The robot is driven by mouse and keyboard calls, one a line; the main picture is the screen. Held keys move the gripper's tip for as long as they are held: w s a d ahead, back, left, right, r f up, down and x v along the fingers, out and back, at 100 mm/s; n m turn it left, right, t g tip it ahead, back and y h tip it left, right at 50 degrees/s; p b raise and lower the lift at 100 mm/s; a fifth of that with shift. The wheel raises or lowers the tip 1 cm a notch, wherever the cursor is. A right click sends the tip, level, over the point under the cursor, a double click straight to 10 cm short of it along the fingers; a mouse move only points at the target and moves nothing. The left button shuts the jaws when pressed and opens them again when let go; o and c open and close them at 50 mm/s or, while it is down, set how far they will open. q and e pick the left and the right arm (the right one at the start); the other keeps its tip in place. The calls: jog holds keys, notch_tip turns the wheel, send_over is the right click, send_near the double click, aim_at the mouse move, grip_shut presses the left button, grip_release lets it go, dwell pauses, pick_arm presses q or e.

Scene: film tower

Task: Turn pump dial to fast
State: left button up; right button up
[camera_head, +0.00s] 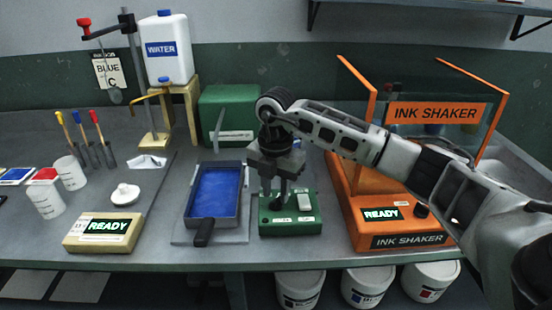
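A low green control box (290,228) sits at the table's front edge, with a pale rectangular switch on its right side and small white labels on its top. My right gripper (275,192) points straight down over the left part of this box. Its fingertips are at or just above a small dark knob, which they largely cover. I cannot tell whether the fingers touch the knob or how far apart they are. The dial's setting is not readable. My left gripper is not in view.
A blue tray (215,190) with a dark handle lies left of the box. The orange ink shaker (408,240) stands to the right, under my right arm. A green housing (229,110) and a water jug (167,50) stand behind. A beige READY box (103,232) is at front left.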

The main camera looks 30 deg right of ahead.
notch_tip(320, 180, up, 10)
notch_tip(320, 180, up, 5)
send_over(275, 199)
jog(key=shift+d+f, duration=0.1)
dwell(0.5)
